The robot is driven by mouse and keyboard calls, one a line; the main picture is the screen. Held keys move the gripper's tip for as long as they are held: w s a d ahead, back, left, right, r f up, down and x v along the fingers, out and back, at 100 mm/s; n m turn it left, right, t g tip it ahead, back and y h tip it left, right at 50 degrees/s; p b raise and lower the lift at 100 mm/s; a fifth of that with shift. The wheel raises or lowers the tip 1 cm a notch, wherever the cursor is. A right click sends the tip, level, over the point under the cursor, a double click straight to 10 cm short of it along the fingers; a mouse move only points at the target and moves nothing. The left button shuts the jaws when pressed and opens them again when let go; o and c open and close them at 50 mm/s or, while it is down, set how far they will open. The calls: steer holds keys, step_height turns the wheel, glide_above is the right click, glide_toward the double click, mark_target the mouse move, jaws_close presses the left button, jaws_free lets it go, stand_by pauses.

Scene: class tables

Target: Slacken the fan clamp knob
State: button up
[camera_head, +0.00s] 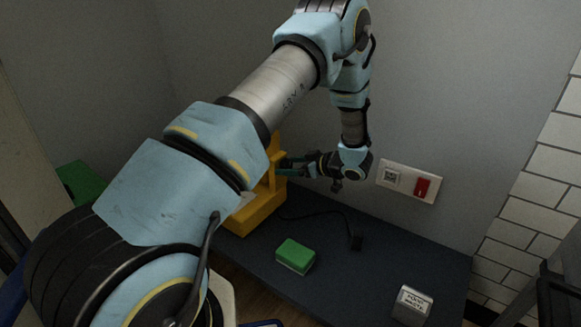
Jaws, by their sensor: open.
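A yellow stand-like object (262,210) is on the dark table, partly hidden behind my arm. I cannot make out a fan or its clamp knob for certain; my arm covers much of that area. My gripper (284,165) reaches left to the upper part of the yellow object, with its fingers at or beside it. The gripper is open. Whether the fingers touch anything cannot be told at this size.
A green-topped block (295,254) lies on the dark table (330,285). A small labelled box (412,305) stands at the front right. A black plug (357,243) ends a cable. A wall plate with a red switch (422,187) is behind. A green object (80,183) is at left.

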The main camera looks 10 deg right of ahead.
jaws_close()
steer(key=p, duration=0.3)
steer(key=shift+r+m+g, duration=0.3)
steer(key=shift+r+m, duration=0.05)
steer(key=shift+m, duration=0.05)
steer(key=shift+m+y+p, duration=0.3)
steer(key=shift+y+p, duration=0.1)
steer(key=shift+p, duration=0.25)
steer(key=shift+d+f+m+g+y+p, duration=0.1)
steer(key=shift+f+m+g+y+p, duration=0.25)
steer(key=shift+m+g+p, duration=0.45)
jaws_free()
